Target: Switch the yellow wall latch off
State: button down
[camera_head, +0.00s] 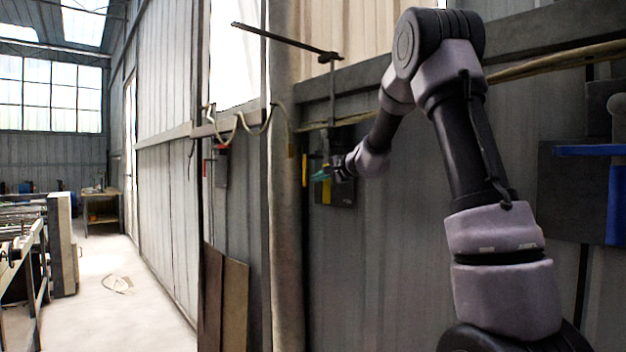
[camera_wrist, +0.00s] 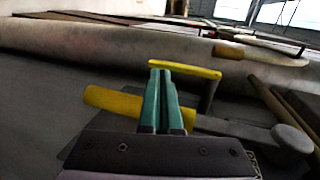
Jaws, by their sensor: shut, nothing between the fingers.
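In the wrist view, a yellow bar (camera_wrist: 185,68) on a dark stem stands just beyond my fingertips. A second yellow piece (camera_wrist: 112,102) passes behind my fingers and appears in line with a grey bar ending in a round knob (camera_wrist: 292,138). I cannot tell which yellow part is the latch lever. My gripper (camera_wrist: 160,75) has teal fingers pressed together, empty, close to these parts; contact is unclear. In the head view, my gripper (camera_head: 320,175) is at a dark wall plate (camera_head: 342,194) with a yellow strip (camera_head: 326,191), and my wrist partly hides the fixture.
A thick vertical pipe (camera_head: 286,230) stands just left of the plate. A blue lever (camera_head: 588,150) is on another dark panel (camera_head: 560,205) at right. A hanging cable (camera_head: 240,122) and a red-handled box (camera_head: 221,166) are farther left. The floor (camera_head: 150,300) at left is mostly open.

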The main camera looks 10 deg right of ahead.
jog(key=s+d, duration=0.6)
jog(key=s, duration=0.3)
jog(key=s+a+n+g, duration=0.3)
jog(key=s+a, duration=0.1)
jog(key=s, duration=0.7)
jog(key=s+a+n+g, duration=0.2)
jog(key=s+a+n, duration=0.1)
jog(key=s, duration=0.7)
jog(key=s+d+f+n+h, duration=0.1)
jog(key=s+d+f+h, duration=0.1)
jog(key=s, duration=0.5)
jog(key=s+d+f+h, duration=0.3)
jog(key=s, duration=0.5)
jog(key=shift+n+g, duration=0.4)
jog(key=shift+w+d, duration=0.1)
